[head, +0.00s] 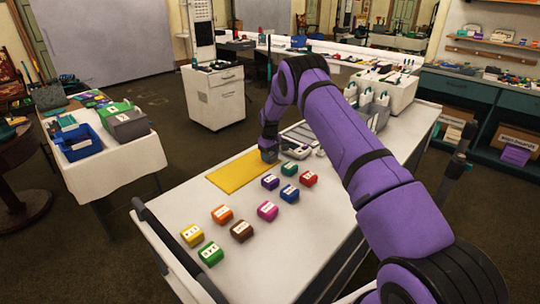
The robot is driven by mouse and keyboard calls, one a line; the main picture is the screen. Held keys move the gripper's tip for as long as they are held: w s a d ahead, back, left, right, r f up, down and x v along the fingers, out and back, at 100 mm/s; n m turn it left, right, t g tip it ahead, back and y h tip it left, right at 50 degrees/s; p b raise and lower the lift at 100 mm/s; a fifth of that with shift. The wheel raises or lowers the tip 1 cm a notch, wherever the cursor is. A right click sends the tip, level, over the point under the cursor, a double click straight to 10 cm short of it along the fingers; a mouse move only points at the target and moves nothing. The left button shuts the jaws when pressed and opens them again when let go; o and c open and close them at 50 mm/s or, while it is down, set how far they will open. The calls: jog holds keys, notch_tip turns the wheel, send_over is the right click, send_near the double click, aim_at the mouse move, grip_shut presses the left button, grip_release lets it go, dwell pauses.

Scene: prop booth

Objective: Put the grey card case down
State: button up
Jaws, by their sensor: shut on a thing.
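My gripper (268,148) is at the far part of the white table, pointing down and shut on the small grey card case (268,157). The case is at the right end of the flat yellow mat (234,174). I cannot tell whether the case touches the mat or hangs just above it. The fingers are small and partly hidden by my wrist.
Several coloured cases stand on the white table (310,240), among them purple (270,181), teal (289,168), red (308,178) and orange (222,214). A grey tray (300,137) lies right of my gripper. The mat's left part is bare.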

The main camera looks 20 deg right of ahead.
jog(key=o, duration=0.9)
notch_tip(320, 180, up, 12)
jog(key=shift+r, duration=0.2)
jog(key=s+a+r+m+t, duration=0.1)
jog(key=s+a+r, duration=0.1)
jog(key=s+r, duration=0.45)
jog(key=s+a+r, duration=0.1)
jog(key=s+r, duration=0.2)
jog(key=r, duration=0.7)
jog(key=s+a+r+m+t, duration=0.1)
jog(key=s+a+r, duration=0.1)
jog(key=s+r, duration=0.45)
jog(key=s+a+r+m+t, duration=0.1)
jog(key=s+a+r, duration=0.2)
jog(key=s+r, duration=1)
jog(key=s+a+f+t, duration=0.1)
jog(key=s+f, duration=0.1)
jog(key=s, duration=1.2)
jog(key=s+a+f+m+t, duration=0.1)
jog(key=s+f, duration=0.2)
jog(key=s, duration=1.1)
jog(key=shift+a+m, duration=0.3)
